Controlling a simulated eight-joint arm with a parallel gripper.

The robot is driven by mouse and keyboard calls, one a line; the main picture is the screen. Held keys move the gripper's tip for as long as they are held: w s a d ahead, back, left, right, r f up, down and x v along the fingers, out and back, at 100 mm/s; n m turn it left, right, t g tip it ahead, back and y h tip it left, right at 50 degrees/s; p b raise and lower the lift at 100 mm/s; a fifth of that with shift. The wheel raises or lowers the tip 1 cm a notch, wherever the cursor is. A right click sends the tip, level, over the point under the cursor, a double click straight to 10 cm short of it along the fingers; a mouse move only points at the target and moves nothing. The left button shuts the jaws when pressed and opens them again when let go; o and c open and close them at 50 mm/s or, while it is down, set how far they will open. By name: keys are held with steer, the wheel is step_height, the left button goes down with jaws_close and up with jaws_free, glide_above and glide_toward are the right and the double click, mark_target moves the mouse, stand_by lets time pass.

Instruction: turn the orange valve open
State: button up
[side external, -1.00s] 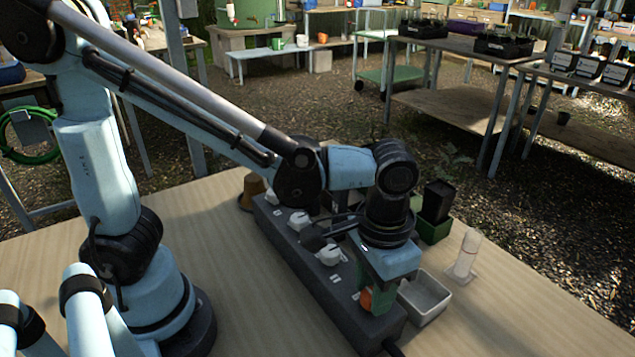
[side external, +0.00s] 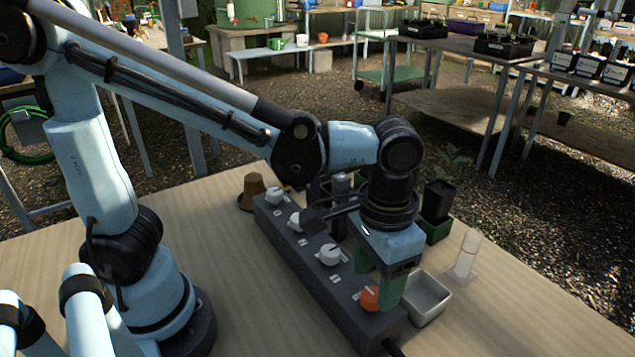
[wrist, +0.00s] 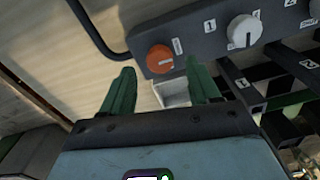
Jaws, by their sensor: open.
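The orange valve (side external: 370,298) is a round knob at the near end of a long dark grey manifold block (side external: 330,285). In the wrist view the orange valve (wrist: 160,58) shows its face beyond and roughly between my fingertips, with a small pale label beside it. My gripper (side external: 378,280) has two green fingers, spread apart with nothing between them. In the side view the fingers hang just behind the valve, and one overlaps its right edge. The wrist view shows a gap between my gripper (wrist: 158,82) and the knob. The valve's exact angle is hard to read.
Several white knobs (side external: 329,254) line the same block. A grey tray (side external: 428,298), a clear cylinder (side external: 466,254) and a dark pot in a green holder (side external: 437,205) stand behind it. A brown pot (side external: 254,190) is at the far end.

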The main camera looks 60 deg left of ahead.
mark_target(373, 294)
step_height(373, 294, up, 10)
steer(key=shift+f, duration=0.25)
stand_by(0.4)
steer(key=a+f+t, duration=0.2)
steer(key=a, duration=0.3)
steer(key=w+a+f+n+t, duration=0.1)
steer(key=a+f+t, duration=0.1)
steer(key=a, duration=0.4)
steer(key=a+f+n+t, duration=0.1)
steer(key=a+f+t, duration=0.1)
steer(key=a, duration=0.3)
steer(key=shift+w+a+f+t, duration=0.3)
steer(key=shift+f+t, duration=0.1)
steer(key=shift+t, duration=0.2)
